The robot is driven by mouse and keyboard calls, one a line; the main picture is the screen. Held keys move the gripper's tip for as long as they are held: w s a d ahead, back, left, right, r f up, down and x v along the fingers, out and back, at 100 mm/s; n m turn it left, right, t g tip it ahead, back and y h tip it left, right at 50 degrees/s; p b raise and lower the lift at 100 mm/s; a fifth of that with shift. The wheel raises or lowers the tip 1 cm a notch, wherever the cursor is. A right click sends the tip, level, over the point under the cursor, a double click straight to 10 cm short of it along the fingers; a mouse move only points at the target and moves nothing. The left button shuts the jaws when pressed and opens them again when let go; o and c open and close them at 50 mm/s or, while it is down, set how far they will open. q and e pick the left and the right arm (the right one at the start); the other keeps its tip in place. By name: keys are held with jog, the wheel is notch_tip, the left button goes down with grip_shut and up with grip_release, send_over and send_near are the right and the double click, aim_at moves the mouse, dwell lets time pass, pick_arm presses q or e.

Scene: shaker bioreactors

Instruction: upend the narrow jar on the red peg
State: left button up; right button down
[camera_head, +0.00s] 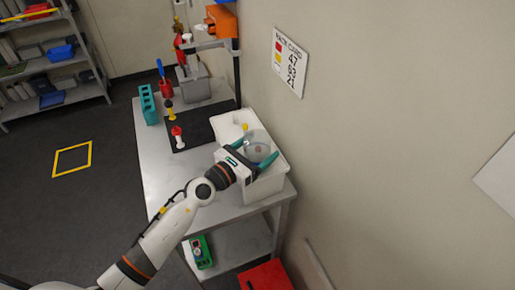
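A red-topped peg with a white lower part (178,137) stands on the black mat at the front of the bench. A clear jar (258,142) is at the white box near the wall. My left gripper (254,151) reaches over the box, with its teal fingers spread on either side of the jar. I cannot tell whether the fingers touch the jar. Whether this jar is the narrow one is unclear, as no other jar shows plainly. My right gripper is out of view.
A yellow-topped peg (170,110) stands behind the red one, beside a teal rack (148,104). The white box (268,184) fills the bench's front right. A card (289,62) hangs on the wall.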

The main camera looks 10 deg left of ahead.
pick_arm(q)
jog(key=shift+o, duration=0.9)
jog(key=shift+s+a+f, duration=0.1)
jog(key=shift+s+a, duration=0.05)
jog(key=shift+s, duration=0.1)
jog(key=b+v, duration=0.3)
jog(key=v, duration=0.8)
jog(key=shift+s+a, duration=0.2)
